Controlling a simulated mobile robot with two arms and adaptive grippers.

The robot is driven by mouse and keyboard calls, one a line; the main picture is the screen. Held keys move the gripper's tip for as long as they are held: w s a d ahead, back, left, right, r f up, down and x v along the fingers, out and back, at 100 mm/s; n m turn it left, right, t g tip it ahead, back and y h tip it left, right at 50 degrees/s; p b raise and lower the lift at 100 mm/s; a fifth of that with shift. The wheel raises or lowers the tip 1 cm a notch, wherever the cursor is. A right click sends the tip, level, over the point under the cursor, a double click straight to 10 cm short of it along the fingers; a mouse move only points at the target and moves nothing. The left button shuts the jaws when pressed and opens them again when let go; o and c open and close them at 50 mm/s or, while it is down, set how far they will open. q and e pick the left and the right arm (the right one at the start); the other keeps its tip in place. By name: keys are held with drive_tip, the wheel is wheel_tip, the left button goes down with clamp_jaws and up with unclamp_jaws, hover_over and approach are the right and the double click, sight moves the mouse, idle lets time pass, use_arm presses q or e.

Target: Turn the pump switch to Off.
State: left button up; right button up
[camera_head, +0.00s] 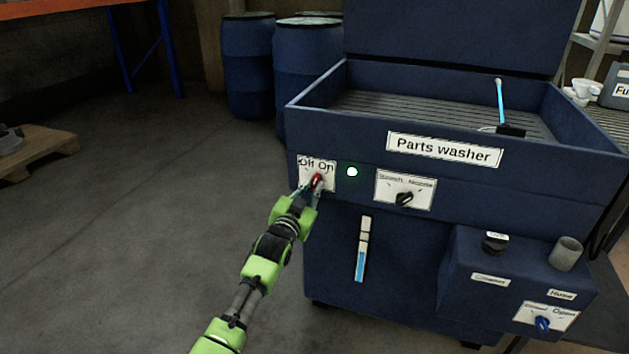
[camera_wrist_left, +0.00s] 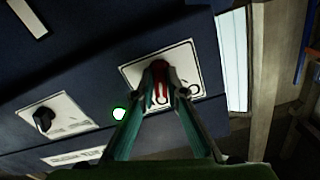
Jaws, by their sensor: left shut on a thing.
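The pump switch (camera_head: 317,181) is a red knob on a white plate marked Off and On, on the left of the blue parts washer's front. It tilts toward On in the head view. My left gripper (camera_head: 312,187) is at the plate, its two fingers closed on the knob from both sides. In the left wrist view the red knob (camera_wrist_left: 160,82) sits between the fingertips of the left gripper (camera_wrist_left: 161,92). A white indicator light with a greenish glow (camera_head: 352,172) is right of the plate. My right gripper is not in view.
The parts washer (camera_head: 480,185) has a second selector (camera_head: 404,199) right of the light and a blue valve knob (camera_head: 542,323) low at the right. Blue drums (camera_head: 247,65) stand behind.

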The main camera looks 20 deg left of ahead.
use_arm(q)
drive_tip(key=n+p, duration=0.2)
drive_tip(key=n, duration=0.6)
drive_tip(key=shift+a+n, duration=0.1)
drive_tip(key=shift+n, duration=0.3)
drive_tip(key=n, duration=0.3)
drive_tip(key=shift+n, duration=0.4)
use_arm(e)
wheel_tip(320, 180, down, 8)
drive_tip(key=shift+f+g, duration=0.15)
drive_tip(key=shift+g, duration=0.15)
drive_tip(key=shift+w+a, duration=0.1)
use_arm(q)
drive_tip(key=o, duration=1.5)
drive_tip(key=shift+o, duration=0.2)
